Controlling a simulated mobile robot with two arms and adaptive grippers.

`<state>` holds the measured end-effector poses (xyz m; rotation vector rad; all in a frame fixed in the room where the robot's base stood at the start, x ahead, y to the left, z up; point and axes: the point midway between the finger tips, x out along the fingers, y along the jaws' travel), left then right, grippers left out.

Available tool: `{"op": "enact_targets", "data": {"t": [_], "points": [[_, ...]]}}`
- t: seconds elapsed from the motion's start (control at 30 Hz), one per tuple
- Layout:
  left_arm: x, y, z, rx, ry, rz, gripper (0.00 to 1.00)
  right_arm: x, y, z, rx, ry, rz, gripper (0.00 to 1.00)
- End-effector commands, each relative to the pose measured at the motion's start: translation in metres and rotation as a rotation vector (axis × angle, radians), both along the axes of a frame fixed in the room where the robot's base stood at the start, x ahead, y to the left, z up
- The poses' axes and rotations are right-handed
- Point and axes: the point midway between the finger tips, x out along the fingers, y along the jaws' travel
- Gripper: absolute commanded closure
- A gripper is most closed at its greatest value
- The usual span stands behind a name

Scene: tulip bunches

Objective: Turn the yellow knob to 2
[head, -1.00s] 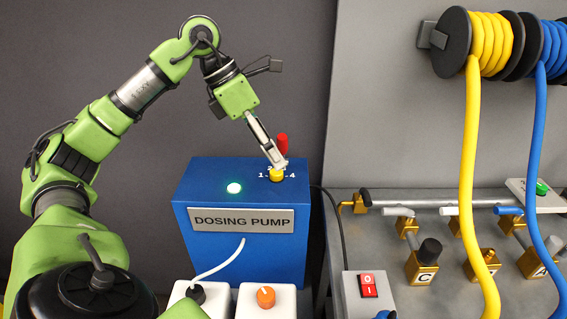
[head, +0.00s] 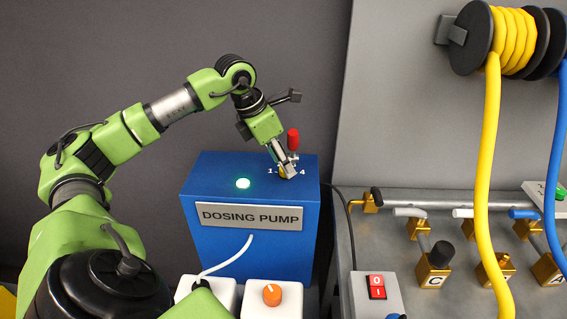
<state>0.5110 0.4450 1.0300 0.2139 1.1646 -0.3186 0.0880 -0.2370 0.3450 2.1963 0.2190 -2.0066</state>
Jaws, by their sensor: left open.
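The yellow knob (head: 283,174) sits on top of the blue dosing pump box (head: 213,246), mostly hidden behind my left gripper. The marks "1" and "4" show on either side of it; the marks between are covered, and the knob's pointer cannot be read. My left gripper (head: 288,172) comes down from above with its fingers at the knob. It is open; whether the fingers touch the knob I cannot tell. My right gripper is not in view.
A red-handled part (head: 293,140) stands just behind the knob. White boxes, one with an orange knob (head: 272,295), stand in front. A bench with brass valves (head: 434,265) and hoses is at right.

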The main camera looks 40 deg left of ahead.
Motion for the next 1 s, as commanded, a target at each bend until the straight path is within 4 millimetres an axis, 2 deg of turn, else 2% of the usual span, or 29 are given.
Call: {"op": "enact_targets", "data": {"t": [0.17, 0.43, 0.47, 0.6, 0.77, 1.0], "points": [[0.0044, -0.0020, -0.0112, -0.001, 0.000, 0.000, 0.59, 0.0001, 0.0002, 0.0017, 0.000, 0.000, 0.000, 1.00], [0.0049, -0.0022, -0.0129, 0.000, 0.000, 0.000, 0.59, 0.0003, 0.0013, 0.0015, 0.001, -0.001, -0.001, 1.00], [0.0048, -0.0021, -0.0130, -0.001, 0.000, 0.000, 0.61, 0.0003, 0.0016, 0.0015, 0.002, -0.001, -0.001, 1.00], [0.0047, -0.0021, -0.0128, -0.001, 0.000, 0.000, 0.97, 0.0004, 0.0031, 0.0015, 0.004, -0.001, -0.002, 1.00], [0.0047, -0.0023, -0.0128, -0.001, 0.000, 0.004, 0.97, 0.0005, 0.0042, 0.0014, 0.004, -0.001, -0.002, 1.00], [0.0044, -0.0032, -0.0130, 0.000, 0.000, 0.107, 0.97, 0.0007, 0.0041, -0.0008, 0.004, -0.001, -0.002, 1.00]]}}
